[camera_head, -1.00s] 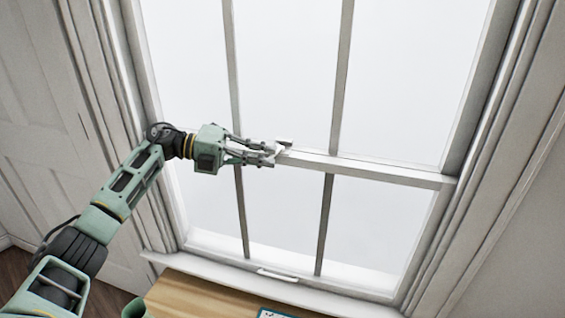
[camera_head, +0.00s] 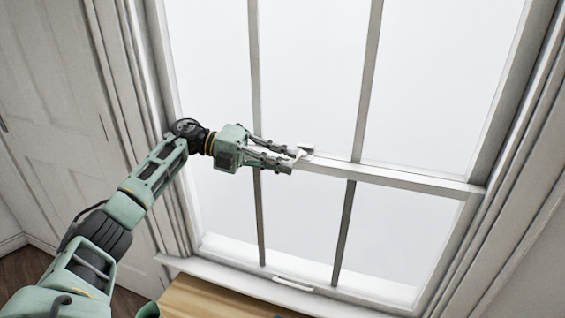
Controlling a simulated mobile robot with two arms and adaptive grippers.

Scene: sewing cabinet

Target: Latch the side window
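The side window (camera_head: 420,181) is a tall white sash window with a rail across its middle. A small pale latch (camera_head: 304,149) sits on this rail. My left gripper (camera_head: 296,160) reaches in from the left and its fingertips are at the latch. The fingers look spread, with a gap between them; whether they touch the latch cannot be told. The rail behind the gripper is partly hidden. My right gripper is not in view.
A white sill (camera_head: 240,285) runs below the window, with a small handle (camera_head: 293,284) on the bottom rail. A wooden top (camera_head: 205,301) stands in front of the sill. A white panelled door (camera_head: 60,130) is at the left.

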